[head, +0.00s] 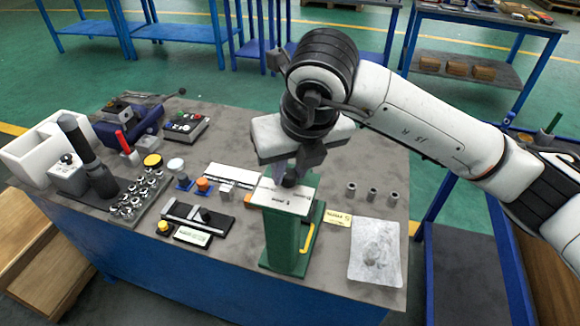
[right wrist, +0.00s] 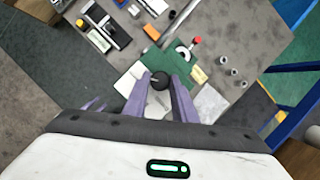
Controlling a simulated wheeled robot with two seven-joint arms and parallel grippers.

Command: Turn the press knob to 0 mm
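The green press (head: 287,236) stands upright near the front edge of the grey table. It has a pale top plate (head: 270,196) with small markings too small to read. The dark round press knob (head: 290,181) sits on this plate, and it also shows in the right wrist view (right wrist: 159,81) with a pale pointer line. My right gripper (head: 290,171) points down at the knob from above. In the right wrist view its two purple-grey fingers (right wrist: 159,84) stand on either side of the knob, with a slight gap visible. My left gripper is out of view.
An orange button (head: 203,184), a black slide fixture (head: 199,218) and a tray of metal parts (head: 130,206) are to the left.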

